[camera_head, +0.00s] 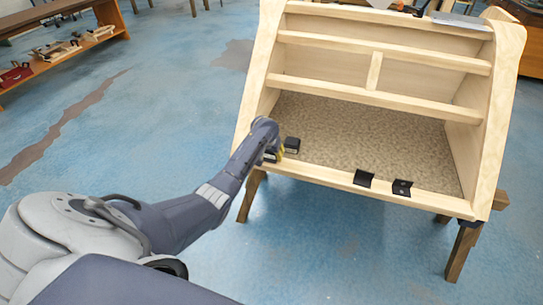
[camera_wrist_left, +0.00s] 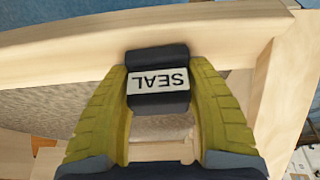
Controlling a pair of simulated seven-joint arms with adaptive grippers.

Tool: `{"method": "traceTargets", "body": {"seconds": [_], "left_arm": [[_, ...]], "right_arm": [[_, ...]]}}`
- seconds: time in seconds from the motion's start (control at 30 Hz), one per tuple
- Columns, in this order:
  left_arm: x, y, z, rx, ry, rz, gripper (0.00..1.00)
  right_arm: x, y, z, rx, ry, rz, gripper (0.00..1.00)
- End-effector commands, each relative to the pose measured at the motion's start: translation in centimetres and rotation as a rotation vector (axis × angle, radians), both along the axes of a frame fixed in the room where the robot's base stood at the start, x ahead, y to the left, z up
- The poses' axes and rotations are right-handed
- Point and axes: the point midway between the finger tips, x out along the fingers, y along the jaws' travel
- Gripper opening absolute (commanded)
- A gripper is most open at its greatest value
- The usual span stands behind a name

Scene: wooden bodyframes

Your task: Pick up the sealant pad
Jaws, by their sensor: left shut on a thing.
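The sealant pad is a small black block with a white label reading "SEAL", upside down in the left wrist view (camera_wrist_left: 158,98). In the head view the pad (camera_head: 292,144) shows as a dark block at the left end of the wooden frame's front rail. My left gripper (camera_head: 276,153) is there, its yellow fingers shut on the pad. In the left wrist view the gripper (camera_wrist_left: 160,75) has one finger on each side of the pad. I cannot tell whether the pad touches the rail. My right gripper is not in view.
The wooden bodyframe (camera_head: 380,38) stands on wooden legs, with slanted sides, cross rails and a speckled floor panel (camera_head: 350,130). Two black brackets (camera_head: 363,178) (camera_head: 402,187) sit on its front rail. A shelf with tools (camera_head: 60,50) stands far left. The blue floor between is clear.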

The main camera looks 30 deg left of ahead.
Motion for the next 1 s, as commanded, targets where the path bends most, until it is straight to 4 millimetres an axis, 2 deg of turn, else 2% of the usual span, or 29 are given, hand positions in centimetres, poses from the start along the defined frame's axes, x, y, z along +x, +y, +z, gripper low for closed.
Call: {"method": "traceTargets", "body": {"seconds": [0.17, 0.27, 0.7, 1.0], "left_arm": [[0.1, -0.1, 2.1, -0.002, -0.006, 0.000, 0.22], [0.2, 0.0, 4.0, 0.000, -0.006, -0.001, 0.22], [0.1, 0.0, 14.2, -0.002, -0.007, 0.000, 0.22], [0.1, -0.1, 18.3, -0.001, -0.005, 0.001, 0.22]], "right_arm": [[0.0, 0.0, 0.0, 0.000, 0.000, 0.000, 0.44], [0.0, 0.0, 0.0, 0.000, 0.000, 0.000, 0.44], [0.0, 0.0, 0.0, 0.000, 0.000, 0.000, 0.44], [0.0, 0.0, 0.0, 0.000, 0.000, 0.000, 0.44]]}}
